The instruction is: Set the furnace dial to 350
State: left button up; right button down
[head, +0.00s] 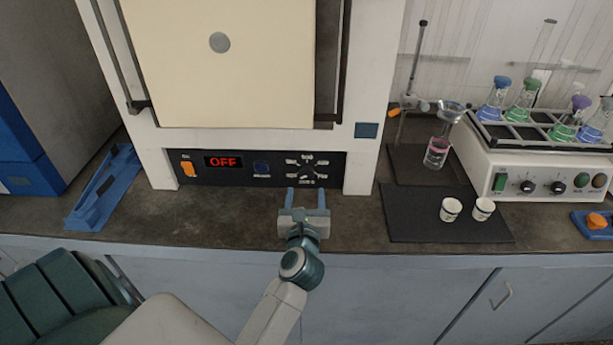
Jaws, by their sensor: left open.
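The furnace (365,60) is a large white box with a cream door (220,80), which hangs in front of a dark opening edge. Its black control panel (225,177) runs along the bottom. The panel has an orange switch (188,169), a red display (223,161) reading OFF, a blue button (261,168) and, at the right, the dial (306,171) with white marks around it. The dial's exact setting is too small to read. My left gripper (306,194) is open and empty just in front of the panel, below the dial, its two blue fingers pointing at it. My right gripper is not in view.
A shaker (540,175) with coloured flasks stands at the right. Two small white cups (467,209) stand on a dark mat (420,228). A stand (408,100) with a funnel and beaker (437,152) is behind. A blue tray (105,190) lies left. The counter (230,215) before the furnace is clear.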

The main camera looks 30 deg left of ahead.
aim_at(307, 176)
pick_arm(q)
jog(key=x, duration=0.7)
jog(key=shift+p, duration=0.4)
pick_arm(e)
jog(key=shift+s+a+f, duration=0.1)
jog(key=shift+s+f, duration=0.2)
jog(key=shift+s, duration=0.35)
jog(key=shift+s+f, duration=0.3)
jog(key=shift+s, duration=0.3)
pick_arm(q)
jog(key=c, duration=1)
